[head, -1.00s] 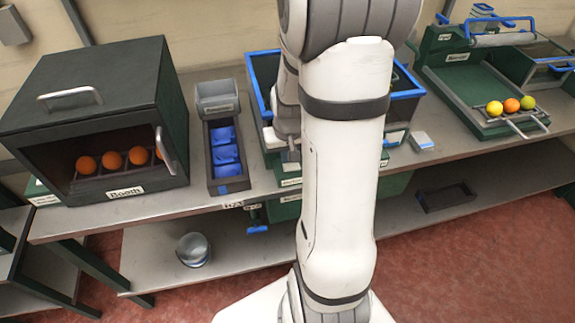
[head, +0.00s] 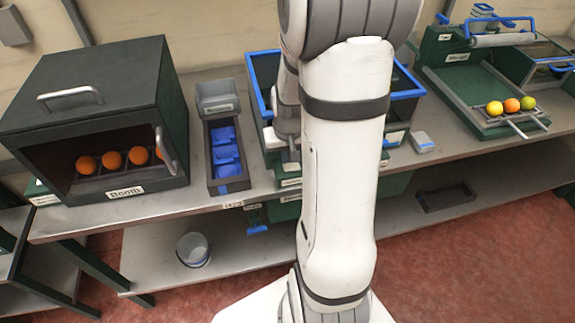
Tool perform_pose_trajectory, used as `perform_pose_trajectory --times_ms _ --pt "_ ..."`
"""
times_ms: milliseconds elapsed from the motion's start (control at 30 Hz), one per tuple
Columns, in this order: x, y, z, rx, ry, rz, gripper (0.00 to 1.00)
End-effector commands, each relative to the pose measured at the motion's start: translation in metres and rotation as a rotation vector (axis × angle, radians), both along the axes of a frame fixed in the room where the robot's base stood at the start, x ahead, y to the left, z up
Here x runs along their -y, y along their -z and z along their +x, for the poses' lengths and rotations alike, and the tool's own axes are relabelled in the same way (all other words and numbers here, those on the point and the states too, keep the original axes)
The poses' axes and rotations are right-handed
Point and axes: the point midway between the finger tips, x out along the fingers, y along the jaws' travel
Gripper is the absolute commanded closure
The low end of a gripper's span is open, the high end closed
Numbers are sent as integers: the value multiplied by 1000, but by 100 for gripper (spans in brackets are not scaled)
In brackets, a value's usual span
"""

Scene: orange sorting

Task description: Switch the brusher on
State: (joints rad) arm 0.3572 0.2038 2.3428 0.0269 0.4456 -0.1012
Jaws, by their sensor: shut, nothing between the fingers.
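The machine that appears to be the brusher is the green unit (head: 440,50) at the far right of the bench, with a pale roller and a blue handle (head: 505,22) on top. Its label is too small to read surely, and I cannot make out a switch. My gripper (head: 290,168) is partly hidden behind my arm, at the front of the blue-rimmed green bin (head: 262,100) in the middle. It looks shut and empty, well left of the green unit. I cannot tell whether it touches the bin unit.
The dark booth (head: 85,95) at left holds several oranges. A tray with blue items (head: 225,155) stands beside it. Three fruits (head: 512,105) rest on rails in front of the green unit. A grey bucket (head: 193,250) and dark tray (head: 446,197) are on the lower shelf.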

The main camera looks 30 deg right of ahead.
Motion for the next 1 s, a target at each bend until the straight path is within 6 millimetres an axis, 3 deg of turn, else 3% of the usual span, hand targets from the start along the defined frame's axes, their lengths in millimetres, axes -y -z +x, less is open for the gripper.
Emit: perform_pose_trajectory --times_ms 1000 --pt "0 15 0 0 1 0 100"
